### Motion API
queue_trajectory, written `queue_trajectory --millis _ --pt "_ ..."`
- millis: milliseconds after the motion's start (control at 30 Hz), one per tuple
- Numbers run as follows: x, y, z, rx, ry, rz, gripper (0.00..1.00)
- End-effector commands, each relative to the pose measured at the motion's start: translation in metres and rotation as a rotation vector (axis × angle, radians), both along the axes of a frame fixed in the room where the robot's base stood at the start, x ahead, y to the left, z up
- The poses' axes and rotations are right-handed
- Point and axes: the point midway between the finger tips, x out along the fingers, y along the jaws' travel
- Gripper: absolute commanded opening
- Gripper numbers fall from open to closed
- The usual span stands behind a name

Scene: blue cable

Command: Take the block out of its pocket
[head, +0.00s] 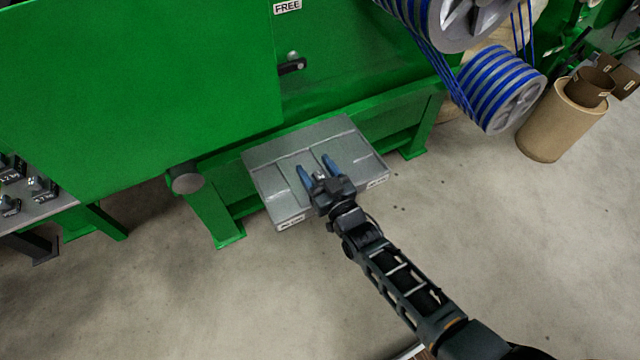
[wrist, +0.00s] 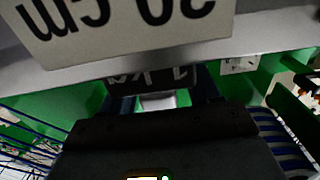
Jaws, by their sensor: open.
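The grey slab (head: 270,180) with grooves across its top sits low in front of the green machine in the head view. My gripper (head: 316,164) is over the slab's front middle, its two blue-tipped fingers apart and pointing toward the machine. In the wrist view my gripper (wrist: 160,97) shows from behind, with a dark upside-down label (wrist: 150,76) and a small pale piece (wrist: 158,102) between its fingers. I cannot tell whether either belongs to the block, or whether the fingers touch anything. No block or pocket shows clearly in the head view; the gripper covers part of the slab.
White labels sit on the slab's front edge, one at the left (head: 290,222). A large upside-down label (wrist: 120,25) fills the top of the wrist view. Blue cable reels (head: 500,85) and a tan bin (head: 562,120) stand at right. Floor in front is clear around my arm.

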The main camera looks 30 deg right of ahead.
Motion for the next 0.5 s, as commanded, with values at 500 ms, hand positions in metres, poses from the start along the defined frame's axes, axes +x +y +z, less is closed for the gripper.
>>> queue_trajectory --millis 500 --pt "-0.0002 0.0001 0.0003 0.000 0.000 0.000 0.30"
